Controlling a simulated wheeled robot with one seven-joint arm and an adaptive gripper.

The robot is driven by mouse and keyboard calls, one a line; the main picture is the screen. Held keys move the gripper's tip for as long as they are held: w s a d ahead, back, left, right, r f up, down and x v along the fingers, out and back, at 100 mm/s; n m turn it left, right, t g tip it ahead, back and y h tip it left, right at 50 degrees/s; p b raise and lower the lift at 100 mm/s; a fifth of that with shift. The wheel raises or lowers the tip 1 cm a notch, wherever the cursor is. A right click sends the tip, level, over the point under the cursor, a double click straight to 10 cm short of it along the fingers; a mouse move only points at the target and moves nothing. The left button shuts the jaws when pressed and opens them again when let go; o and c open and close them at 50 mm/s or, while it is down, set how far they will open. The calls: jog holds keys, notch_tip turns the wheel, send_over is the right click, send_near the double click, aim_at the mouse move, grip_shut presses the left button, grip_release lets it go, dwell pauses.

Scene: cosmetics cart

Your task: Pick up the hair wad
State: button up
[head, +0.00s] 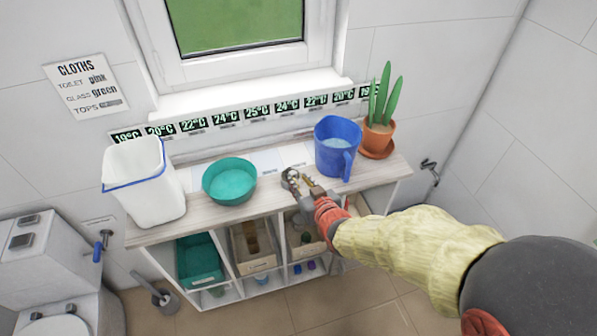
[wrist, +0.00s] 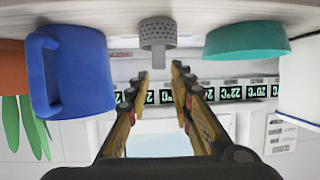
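I cannot make out a hair wad for certain in either view. A small grey perforated cup (wrist: 158,33) with a short stem stands on the shelf top, just beyond my fingertips in the wrist view, which is upside down. In the head view the cup (head: 290,174) sits near the middle of the shelf top, with small dark and pale bits at its opening that I cannot identify. My gripper (wrist: 160,74) is open and empty, its fingers either side of the cup's stem line. In the head view my gripper (head: 308,188) is close to the cup, partly hiding it.
A blue jug (head: 337,150) and a potted cactus (head: 379,130) stand to the right. A teal bowl (head: 229,181) and a white bucket (head: 145,185) stand to the left. The shelf unit (head: 215,214) has bins below. A wall with a window rises behind.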

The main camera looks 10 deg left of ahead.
aim_at(294, 175)
jog(key=b+x, duration=0.1)
jog(key=x, duration=0.2)
jog(key=b+x, duration=0.1)
jog(key=x, duration=0.3)
jog(key=shift+w+f, duration=0.2)
jog(key=shift+f, duration=0.15)
jog(key=shift+a, duration=0.1)
jog(key=c, duration=0.4)
jog(key=shift+o, duration=0.2)
jog(key=shift+r, duration=0.1)
